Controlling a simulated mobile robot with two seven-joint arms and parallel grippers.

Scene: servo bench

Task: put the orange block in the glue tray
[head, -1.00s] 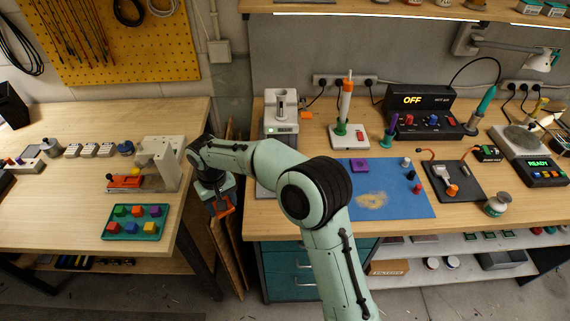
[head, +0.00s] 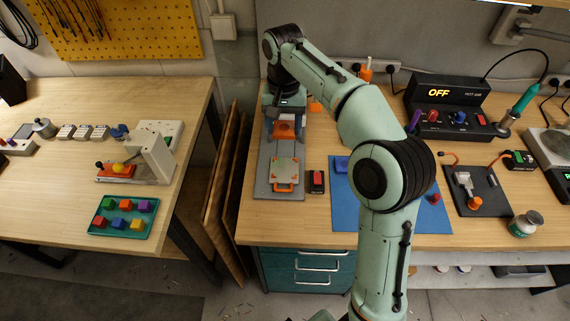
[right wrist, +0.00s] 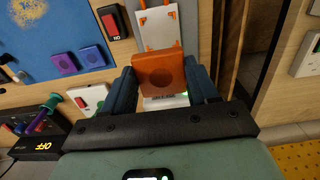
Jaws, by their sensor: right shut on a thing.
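My right gripper (head: 286,119) is shut on the orange block (right wrist: 160,76), which has a round recess in its face. In the right wrist view the block sits between the two dark fingers. In the head view the orange block (head: 285,131) shows below the gripper, over the grey base of a bench device. In front of it on that base is a pale plate (head: 284,172) with orange corner pieces and an orange handle. The plate also shows in the right wrist view (right wrist: 158,27). I cannot tell for sure which thing is the glue tray. My left gripper is not in view.
A small red switch box (head: 317,181) stands right of the plate, beside a blue mat (head: 347,211). A teal tray (head: 97,228) of coloured blocks lies on the left bench (head: 50,195). A gap separates the benches. My right arm covers part of the mat.

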